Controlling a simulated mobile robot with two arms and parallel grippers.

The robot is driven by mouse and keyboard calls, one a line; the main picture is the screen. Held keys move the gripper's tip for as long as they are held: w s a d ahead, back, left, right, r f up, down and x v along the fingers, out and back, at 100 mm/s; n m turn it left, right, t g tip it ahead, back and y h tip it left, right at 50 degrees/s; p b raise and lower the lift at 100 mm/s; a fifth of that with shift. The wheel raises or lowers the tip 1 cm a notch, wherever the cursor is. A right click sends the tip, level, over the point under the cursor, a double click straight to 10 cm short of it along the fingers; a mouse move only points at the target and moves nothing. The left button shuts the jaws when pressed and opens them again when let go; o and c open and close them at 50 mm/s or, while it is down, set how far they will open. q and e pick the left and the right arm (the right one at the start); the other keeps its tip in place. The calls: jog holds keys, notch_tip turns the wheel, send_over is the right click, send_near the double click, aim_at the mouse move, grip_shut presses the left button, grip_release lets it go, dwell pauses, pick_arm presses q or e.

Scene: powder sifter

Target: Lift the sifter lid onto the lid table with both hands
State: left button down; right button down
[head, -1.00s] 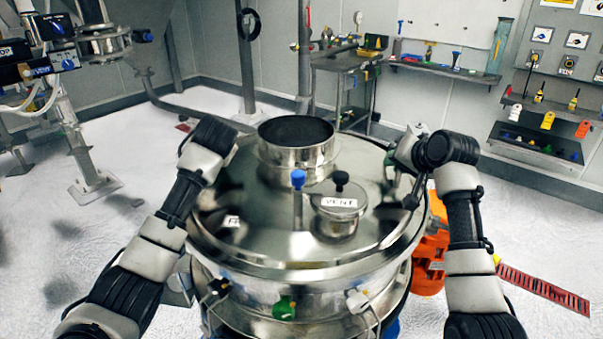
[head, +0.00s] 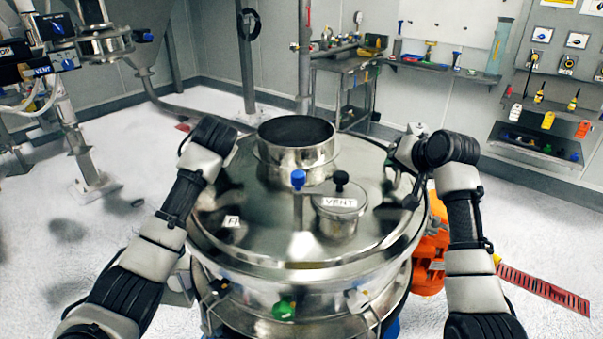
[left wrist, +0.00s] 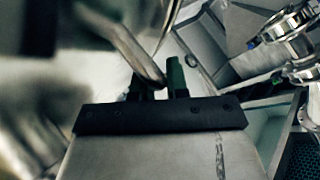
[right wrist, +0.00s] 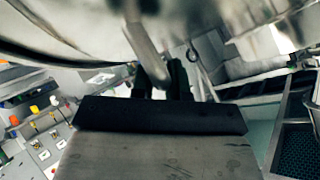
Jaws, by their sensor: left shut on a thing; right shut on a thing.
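The sifter lid (head: 255,232) is a wide, shiny steel disc in the middle of the head view, roughly level. It carries an open round spout (head: 290,160), a blue knob (head: 298,180) and a small cap labelled VENT (head: 340,212). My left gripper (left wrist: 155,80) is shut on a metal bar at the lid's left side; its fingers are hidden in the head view. My right gripper (right wrist: 160,80) is shut on a similar bar at the right side (head: 402,175). The sifter body below is mostly hidden by the lid. I cannot identify the lid table.
Clamps, one of them green (head: 284,308), show below the lid's front edge. An orange object (head: 430,250) stands close behind my right forearm. A steel bench (head: 345,62) and a wall shelf (head: 440,70) are at the back. Open floor lies left and right.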

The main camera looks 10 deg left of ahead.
dwell(0.6)
